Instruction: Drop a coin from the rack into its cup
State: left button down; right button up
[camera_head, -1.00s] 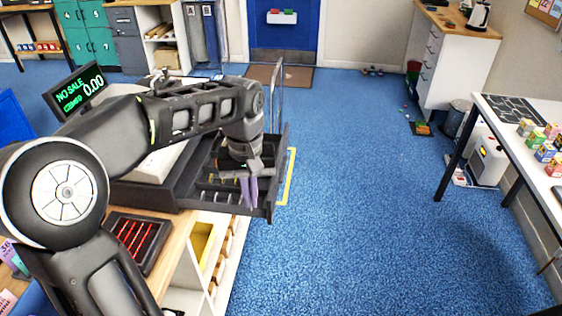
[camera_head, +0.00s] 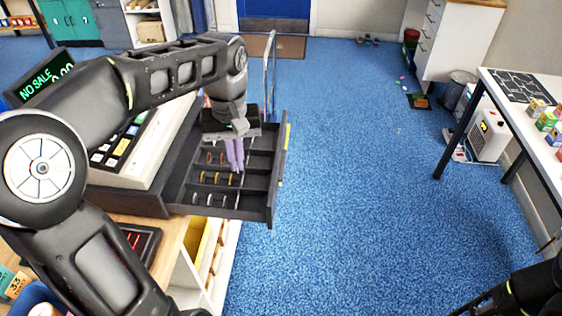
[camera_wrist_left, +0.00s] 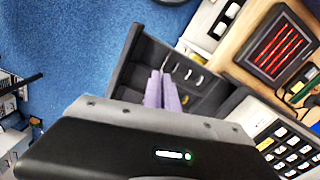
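The open dark cash drawer (camera_head: 272,196) juts out of the register, divided into compartments. Several coins stand on edge in rows at its left part: copper ones (camera_head: 210,157), gold ones (camera_head: 216,177) and silver ones (camera_head: 209,199). They also show as small pale rims in the left wrist view (camera_wrist_left: 187,74). My left gripper (camera_head: 236,168) points down over the middle of the drawer, right of the copper and gold coins. Its two purple fingers (camera_wrist_left: 162,88) are close together; whether a coin sits between them I cannot tell. My right gripper is out of sight.
The register (camera_head: 128,140) with its keys and lit display (camera_head: 36,85) stands left of the drawer. A dark tray with red bars (camera_head: 138,240) lies on the wooden counter. Blue floor right of the drawer is clear. A white table with blocks (camera_head: 543,118) stands at right.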

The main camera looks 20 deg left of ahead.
pick_arm(q)
jog(key=shift+f+b, duration=2.2)
jog(key=shift+f, duration=0.75)
jog(key=c, duration=1.6)
grip_release()
jog(key=shift+r, duration=0.1)
